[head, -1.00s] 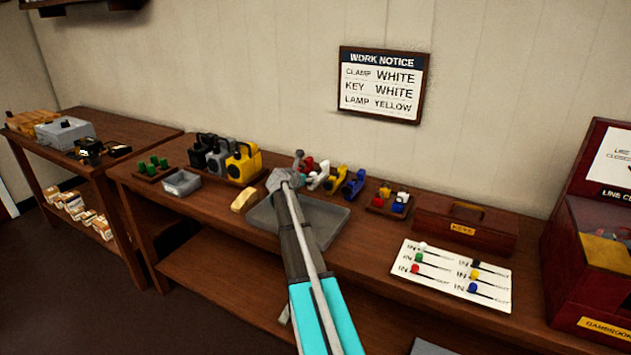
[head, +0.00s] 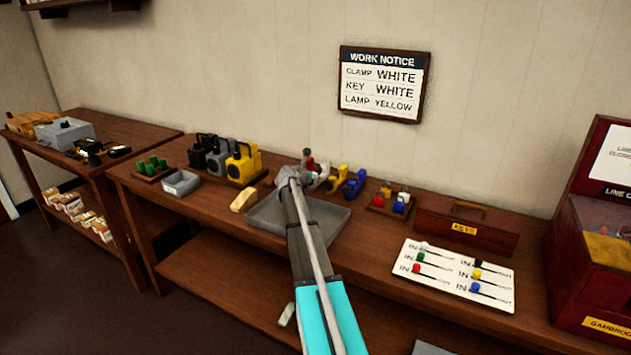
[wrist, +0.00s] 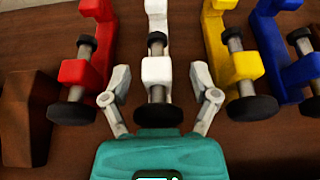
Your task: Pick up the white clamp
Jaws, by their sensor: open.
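The white clamp (wrist: 156,70) stands in the row of clamps in the wrist view, with a dark screw and round black foot. My gripper (wrist: 160,88) is open, with one finger on each side of the white clamp's near part; I cannot tell whether they touch it. In the head view, the white clamp (head: 321,180) is partly hidden behind my gripper (head: 293,176). A red clamp (wrist: 84,60) is close on the left of the fingers, and a yellow clamp (wrist: 235,60) is close on the right.
A blue clamp (wrist: 284,60) stands beyond the yellow one. A grey tray (head: 262,223) lies below my arm on the bench. Lamps (head: 243,164) stand to the left; a red key box (head: 467,229) is to the right. The work notice (head: 384,84) reads clamp white.

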